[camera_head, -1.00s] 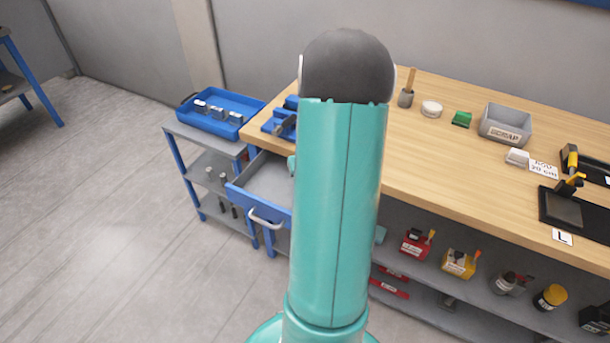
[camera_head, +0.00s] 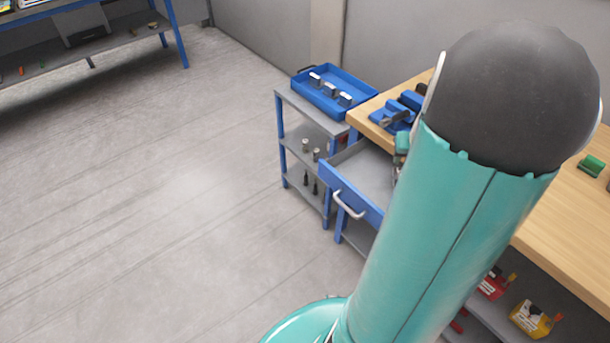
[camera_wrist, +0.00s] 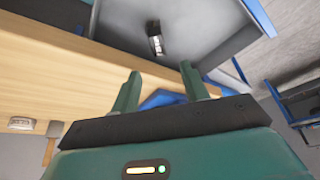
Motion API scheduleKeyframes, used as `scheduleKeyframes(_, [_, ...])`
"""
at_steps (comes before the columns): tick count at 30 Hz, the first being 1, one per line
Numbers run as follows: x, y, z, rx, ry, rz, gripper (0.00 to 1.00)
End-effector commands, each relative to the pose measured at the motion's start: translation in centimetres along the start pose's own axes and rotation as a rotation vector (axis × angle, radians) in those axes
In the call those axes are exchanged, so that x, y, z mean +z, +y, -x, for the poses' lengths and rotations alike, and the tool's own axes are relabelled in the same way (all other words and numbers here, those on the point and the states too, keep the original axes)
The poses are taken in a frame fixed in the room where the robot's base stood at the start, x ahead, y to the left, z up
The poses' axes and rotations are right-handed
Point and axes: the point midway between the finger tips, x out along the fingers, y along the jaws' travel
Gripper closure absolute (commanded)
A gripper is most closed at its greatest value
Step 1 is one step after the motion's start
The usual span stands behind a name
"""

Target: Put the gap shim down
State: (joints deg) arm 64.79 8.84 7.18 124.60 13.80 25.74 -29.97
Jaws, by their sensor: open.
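My gripper (camera_wrist: 161,76) is open in the wrist view, with nothing between its fingertips. A small dark piece with a pale, label-like face (camera_wrist: 156,40) lies on the floor of the open grey drawer (camera_wrist: 206,18), apart from the fingers. It may be the gap shim, but its label is too small to read. In the head view the blue-fronted drawer (camera_head: 352,192) stands pulled out under the bench's left end. My arm hides part of its inside and most of my gripper there, and the small piece does not show.
The wooden bench (camera_head: 562,235) carries a blue vise-like tool (camera_head: 396,112) near its left end. Left of the drawer, a shelf cart (camera_head: 284,122) bears a blue tray (camera_head: 352,84) with several metal blocks. The floor (camera_head: 150,210) at the left is clear.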

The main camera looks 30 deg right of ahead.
Motion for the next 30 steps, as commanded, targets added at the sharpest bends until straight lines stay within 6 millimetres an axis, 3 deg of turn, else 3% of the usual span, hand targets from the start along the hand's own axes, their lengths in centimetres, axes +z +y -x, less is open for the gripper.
scheduleKeyframes(4, [-0.6,-5.2,2.7,-0.024,0.013,0.08,0.55])
scheduleKeyframes(8, [0.1,-12.2,6.8,-0.061,0.026,0.185,0.55])
scheduleKeyframes(12, [2.5,-19.0,11.5,-0.105,0.042,0.294,0.55])
scheduleKeyframes(18, [8.2,-26.1,17.7,-0.175,0.065,0.438,0.55])
scheduleKeyframes(24, [14.7,-29.6,22.6,-0.25,0.088,0.56,0.55])
scheduleKeyframes(30, [18.1,-30.2,24.6,-0.292,0.094,0.617,0.55])
